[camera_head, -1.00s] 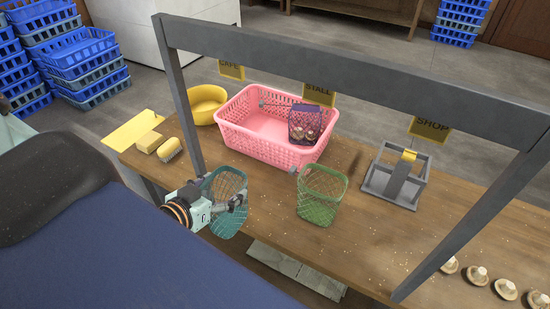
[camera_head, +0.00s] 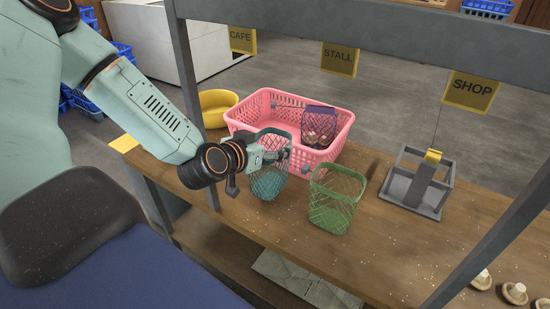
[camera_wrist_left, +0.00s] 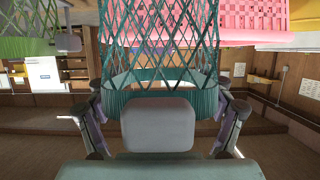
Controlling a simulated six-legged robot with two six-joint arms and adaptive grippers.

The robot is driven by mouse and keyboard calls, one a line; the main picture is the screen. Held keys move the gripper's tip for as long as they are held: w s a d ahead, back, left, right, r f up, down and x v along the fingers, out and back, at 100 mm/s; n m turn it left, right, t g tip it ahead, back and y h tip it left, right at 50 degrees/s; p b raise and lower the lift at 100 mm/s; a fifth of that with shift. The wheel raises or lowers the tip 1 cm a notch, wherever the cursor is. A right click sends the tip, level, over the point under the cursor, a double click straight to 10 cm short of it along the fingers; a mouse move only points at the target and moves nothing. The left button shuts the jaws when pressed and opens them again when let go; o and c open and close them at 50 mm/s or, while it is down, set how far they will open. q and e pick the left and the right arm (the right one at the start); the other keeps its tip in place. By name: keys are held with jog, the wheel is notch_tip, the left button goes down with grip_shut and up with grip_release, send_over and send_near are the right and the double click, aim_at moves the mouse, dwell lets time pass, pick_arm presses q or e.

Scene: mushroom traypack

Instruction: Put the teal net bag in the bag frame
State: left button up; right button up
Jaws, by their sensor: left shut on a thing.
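The teal net bag (camera_head: 268,184) hangs from my left gripper (camera_head: 284,157) in front of the pink basket, above the table. My left gripper is shut on the bag's rim. In the left wrist view the bag's mesh (camera_wrist_left: 165,45) fills the upper middle, and its solid teal band lies between the fingers (camera_wrist_left: 163,105). The grey bag frame (camera_head: 418,187), with a yellow clip (camera_head: 433,156) on its upright, stands on the table to the right, under the SHOP sign. It looks empty. The bag is well apart from it. My right gripper is not in view.
A green net bag (camera_head: 335,205) stands between the teal bag and the frame. The pink basket (camera_head: 250,122) behind has a purple net bag (camera_head: 319,128) in it. Grey gantry posts (camera_head: 490,235) and a top beam surround the table. Mushrooms (camera_head: 514,293) lie front right.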

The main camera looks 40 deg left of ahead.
aim_at(281, 138)
pick_arm(q)
jog(key=shift+w+a+f+b, duration=0.1)
jog(key=shift+w+b, duration=0.1)
jog(key=shift+w, duration=0.45)
jog(key=shift+w+a+f+b, duration=0.1)
jog(key=shift+w+b, duration=0.05)
jog(key=shift+w, duration=0.45)
jog(key=shift+w+d+r, duration=0.15)
jog(key=shift+w+d, duration=0.1)
jog(key=shift+f+b, duration=0.2)
jog(key=shift+b, duration=0.1)
notch_tip(281, 138, down, 3)
jog(key=shift+a+f+b, duration=0.15)
jog(key=shift+b, duration=0.7)
